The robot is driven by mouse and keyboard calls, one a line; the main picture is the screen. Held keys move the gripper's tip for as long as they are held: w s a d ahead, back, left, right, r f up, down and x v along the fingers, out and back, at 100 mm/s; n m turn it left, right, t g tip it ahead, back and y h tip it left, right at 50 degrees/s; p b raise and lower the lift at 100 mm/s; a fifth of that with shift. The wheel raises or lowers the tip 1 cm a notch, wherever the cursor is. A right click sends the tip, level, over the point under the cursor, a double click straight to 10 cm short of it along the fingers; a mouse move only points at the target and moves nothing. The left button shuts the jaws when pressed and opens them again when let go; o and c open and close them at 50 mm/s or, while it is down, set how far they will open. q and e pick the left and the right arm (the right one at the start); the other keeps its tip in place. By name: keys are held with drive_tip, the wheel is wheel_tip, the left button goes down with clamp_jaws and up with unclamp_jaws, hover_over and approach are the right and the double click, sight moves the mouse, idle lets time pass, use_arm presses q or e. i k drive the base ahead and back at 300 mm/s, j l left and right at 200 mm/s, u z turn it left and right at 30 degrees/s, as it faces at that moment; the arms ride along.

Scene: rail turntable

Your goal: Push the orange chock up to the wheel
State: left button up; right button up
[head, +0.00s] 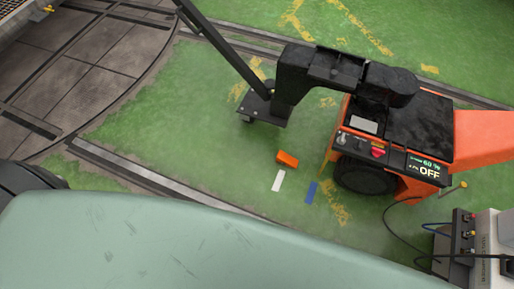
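The small orange chock (287,158) lies on the green floor, left of the orange and black machine (400,125). The machine's dark wheel (365,175) stands to the right of the chock. A clear gap of floor separates the chock from the wheel. A white strip (278,181) and a blue strip (311,192) lie on the floor just below the chock, towards the wheel. Neither of my grippers shows in the head view.
The machine's black arm reaches left to a small wheeled plate (264,108) above the chock. A metal rail (150,178) runs across the floor at lower left. A grey box (480,242) with cables stands at lower right.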

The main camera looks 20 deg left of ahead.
sight(284, 158)
drive_tip(key=u, duration=0.2)
drive_tip(key=i, duration=0.1)
drive_tip(key=i+j+z, duration=0.3)
drive_tip(key=i+j, duration=0.15)
drive_tip(key=i, duration=0.15)
drive_tip(key=i+j+z, duration=0.25)
drive_tip(key=i+j, duration=0.3)
